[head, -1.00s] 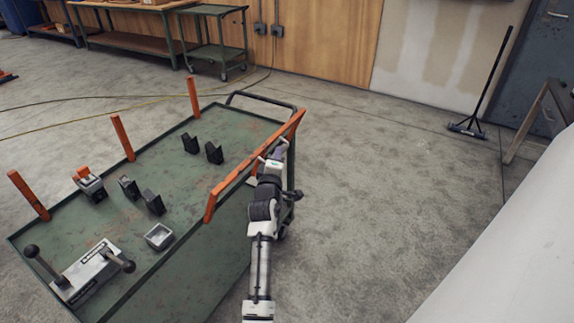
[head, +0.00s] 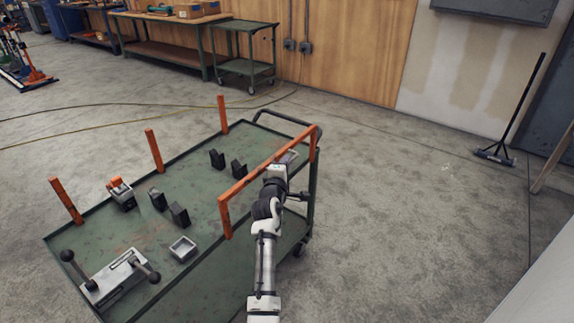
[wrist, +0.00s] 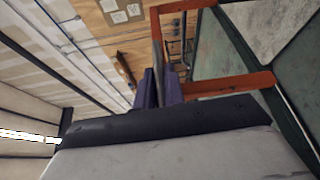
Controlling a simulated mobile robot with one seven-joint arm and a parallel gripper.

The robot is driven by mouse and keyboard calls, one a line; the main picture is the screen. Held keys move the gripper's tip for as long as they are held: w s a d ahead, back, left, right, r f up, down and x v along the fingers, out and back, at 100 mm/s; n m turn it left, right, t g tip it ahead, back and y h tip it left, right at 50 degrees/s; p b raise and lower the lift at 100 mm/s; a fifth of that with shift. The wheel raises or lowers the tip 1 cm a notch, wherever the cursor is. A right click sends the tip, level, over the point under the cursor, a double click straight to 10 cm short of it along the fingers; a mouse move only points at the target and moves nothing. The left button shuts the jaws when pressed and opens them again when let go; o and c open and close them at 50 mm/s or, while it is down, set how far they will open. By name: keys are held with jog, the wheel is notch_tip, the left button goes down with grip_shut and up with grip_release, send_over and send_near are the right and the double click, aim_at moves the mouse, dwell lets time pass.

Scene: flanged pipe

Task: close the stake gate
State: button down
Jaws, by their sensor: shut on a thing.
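The stake gate (head: 256,172) is an orange frame along the right long side of the green cart (head: 150,310). Its top rail runs between two short posts, which look nearly upright at the cart's edge. My gripper (head: 284,160) is at the gate's outer side, near the middle of the rail. In the wrist view the purple fingers of my gripper (wrist: 160,78) are closed around a thin grey part beside the orange gate (wrist: 232,84). The exact contact is partly hidden by the fingers and wrist.
Orange stakes (head: 154,150) stand along the cart's far side. Black blocks (head: 217,159), a small grey tray (head: 183,249) and a lever unit (head: 112,280) sit on the deck.

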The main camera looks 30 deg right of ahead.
jog(key=shift+w+a+r, duration=0.1)
jog(key=shift+w, duration=0.05)
jog(key=c, duration=1.5)
grip_release()
jog(key=shift+s+a, duration=0.3)
jog(key=shift+s, duration=0.1)
jog(key=b+v, duration=0.2)
jog(key=v, duration=1)
jog(key=shift+s+a+b, duration=0.25)
jog(key=shift+a+b, duration=0.05)
jog(key=shift+b, duration=0.05)
